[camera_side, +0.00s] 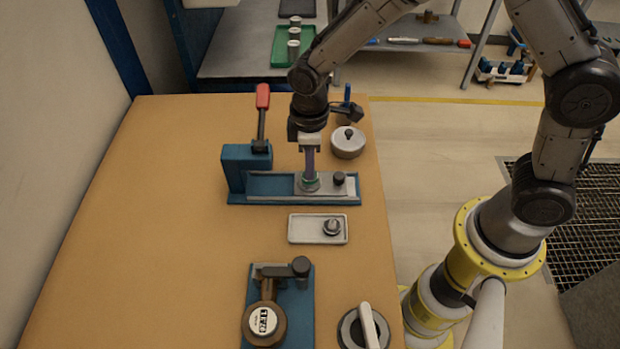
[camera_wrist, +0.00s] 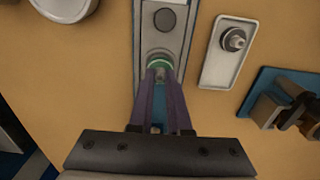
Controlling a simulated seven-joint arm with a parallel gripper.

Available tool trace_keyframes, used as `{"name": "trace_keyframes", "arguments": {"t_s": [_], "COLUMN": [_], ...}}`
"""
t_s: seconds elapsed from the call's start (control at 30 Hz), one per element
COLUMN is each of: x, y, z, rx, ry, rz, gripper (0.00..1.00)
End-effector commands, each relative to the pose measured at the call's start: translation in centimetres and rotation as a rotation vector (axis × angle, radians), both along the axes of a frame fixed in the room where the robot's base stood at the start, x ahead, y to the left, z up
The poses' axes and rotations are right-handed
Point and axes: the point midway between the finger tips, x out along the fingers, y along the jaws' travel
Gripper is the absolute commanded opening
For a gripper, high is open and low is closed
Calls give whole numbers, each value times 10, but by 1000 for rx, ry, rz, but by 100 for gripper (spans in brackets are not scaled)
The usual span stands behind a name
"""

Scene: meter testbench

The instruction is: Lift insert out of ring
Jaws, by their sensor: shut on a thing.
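A green-rimmed ring (camera_side: 310,183) sits on the light plate of the blue bench fixture (camera_side: 262,186). It also shows in the wrist view (camera_wrist: 159,64), right at my fingertips. My gripper (camera_side: 309,174) points straight down over the ring, with its purple fingers close together. It also shows in the wrist view (camera_wrist: 160,75). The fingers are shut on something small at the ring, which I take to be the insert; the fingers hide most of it. I cannot tell whether it is clear of the ring.
A dark knob (camera_side: 338,178) stands on the plate beside the ring. A red-handled lever (camera_side: 262,115) rises at the fixture's left. A white tray (camera_side: 300,229) with a metal fitting (camera_side: 332,227) lies in front. A lidded pot (camera_side: 348,142) stands behind. The table's left side is clear.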

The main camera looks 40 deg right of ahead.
Motion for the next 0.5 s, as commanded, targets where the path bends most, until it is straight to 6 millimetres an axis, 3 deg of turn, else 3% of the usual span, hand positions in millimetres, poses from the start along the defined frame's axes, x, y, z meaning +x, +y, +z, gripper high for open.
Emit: {"name": "trace_keyframes", "arguments": {"t_s": [0.5], "x": [0], "y": [0], "z": [15], "rx": [0], "ry": [-1], "rz": [0], "gripper": [0]}}
